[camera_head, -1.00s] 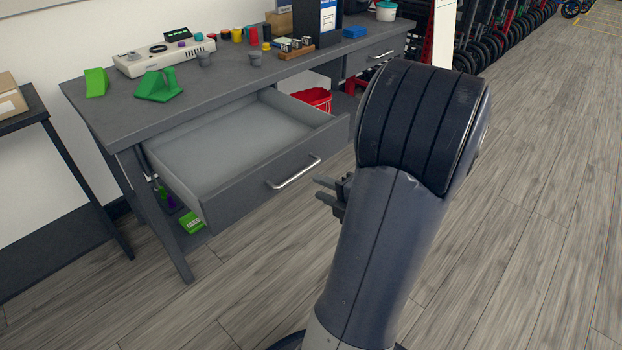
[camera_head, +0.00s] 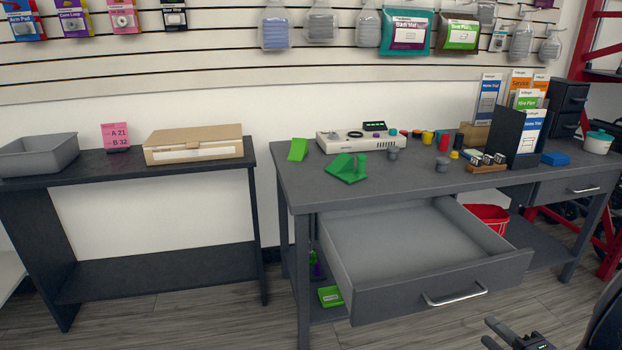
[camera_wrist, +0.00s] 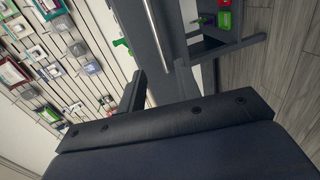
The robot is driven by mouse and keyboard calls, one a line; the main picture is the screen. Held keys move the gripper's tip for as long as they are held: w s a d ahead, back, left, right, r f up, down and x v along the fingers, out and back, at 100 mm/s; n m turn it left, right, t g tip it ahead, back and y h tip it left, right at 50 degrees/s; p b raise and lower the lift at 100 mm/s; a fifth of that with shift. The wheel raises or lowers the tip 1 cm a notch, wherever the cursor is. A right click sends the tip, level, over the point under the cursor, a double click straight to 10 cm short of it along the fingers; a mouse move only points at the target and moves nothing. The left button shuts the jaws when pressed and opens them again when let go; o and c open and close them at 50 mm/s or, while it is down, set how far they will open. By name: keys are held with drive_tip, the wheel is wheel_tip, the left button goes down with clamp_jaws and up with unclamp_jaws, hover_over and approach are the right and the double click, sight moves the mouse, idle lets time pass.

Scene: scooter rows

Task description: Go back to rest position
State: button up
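My gripper (camera_head: 494,334) shows at the lower right of the head view, in front of the workbench and to the right of the drawer handle. Its two fingers stand apart with nothing between them. The wrist view also shows the spread, empty fingers (camera_wrist: 160,78). Part of my arm fills the lower right corner of the head view. The grey workbench (camera_head: 292,184) has its left drawer (camera_head: 440,284) pulled out. The drawer looks empty, and my gripper appears apart from its handle (camera_head: 455,296).
A dark side table (camera_head: 110,172) at left holds a grey bin (camera_head: 40,156) and a cardboard box (camera_head: 194,144). Green parts (camera_head: 346,168) and a white device (camera_head: 358,138) are on the workbench. A red bucket (camera_head: 490,217) sits below. Floor shows in front.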

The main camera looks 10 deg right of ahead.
sight(457, 301)
drive_tip(key=shift+b+x, duration=1.45)
drive_tip(key=shift+x, duration=4.1)
drive_tip(key=shift+s, duration=0.1)
